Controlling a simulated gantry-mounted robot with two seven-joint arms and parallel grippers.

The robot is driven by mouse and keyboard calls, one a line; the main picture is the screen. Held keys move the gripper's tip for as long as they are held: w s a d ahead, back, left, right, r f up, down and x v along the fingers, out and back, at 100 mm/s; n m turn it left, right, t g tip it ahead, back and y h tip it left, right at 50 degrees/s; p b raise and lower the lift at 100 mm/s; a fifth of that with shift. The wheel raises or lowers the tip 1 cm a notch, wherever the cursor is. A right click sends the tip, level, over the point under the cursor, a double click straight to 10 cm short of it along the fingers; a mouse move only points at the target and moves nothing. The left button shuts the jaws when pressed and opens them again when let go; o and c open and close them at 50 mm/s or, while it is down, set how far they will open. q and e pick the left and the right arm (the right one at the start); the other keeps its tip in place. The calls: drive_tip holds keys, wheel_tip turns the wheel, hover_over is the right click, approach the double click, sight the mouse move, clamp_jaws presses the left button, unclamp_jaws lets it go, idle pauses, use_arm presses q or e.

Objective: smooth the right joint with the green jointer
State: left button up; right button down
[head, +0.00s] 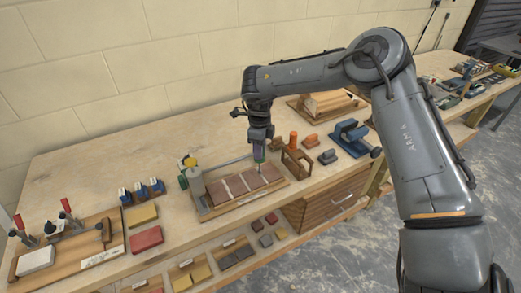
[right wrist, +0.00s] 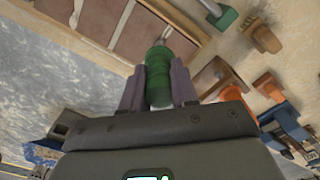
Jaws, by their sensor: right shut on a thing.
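My right gripper (head: 259,147) is shut on the green jointer (head: 259,156), which it holds upright over the brick panel (head: 218,192) near its right part. In the right wrist view the ribbed green handle (right wrist: 158,75) sits between the two grey fingers. The panel (right wrist: 103,25) shows reddish-brown bricks with pale joints between them. The jointer's thin tip points down at the right part of the panel; I cannot tell whether it touches the joint. My left gripper is not in view.
A green and yellow fixture (head: 190,172) with a metal rod stands at the panel's back left. A wooden stand (head: 296,163), orange pieces (head: 310,141) and a blue vise (head: 349,136) are to the right. Red and yellow blocks (head: 146,240) lie to the left.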

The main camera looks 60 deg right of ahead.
drive_tip(key=shift+w+d, duration=0.1)
drive_tip(key=shift+w, duration=0.05)
drive_tip(key=shift+w+d+f, duration=0.1)
drive_tip(key=shift+w+d, duration=0.2)
drive_tip(key=shift+w, duration=0.15)
idle(0.6)
drive_tip(key=shift+w+d, duration=0.35)
drive_tip(key=shift+w, duration=0.3)
drive_tip(key=shift+s+a, duration=0.15)
drive_tip(key=shift+s, duration=0.05)
drive_tip(key=shift+s+a+r+p, duration=0.2)
drive_tip(key=shift+s+p, duration=0.1)
drive_tip(key=shift+p, duration=0.1)
drive_tip(key=shift+s, duration=0.15)
drive_tip(key=shift+s+a, duration=0.1)
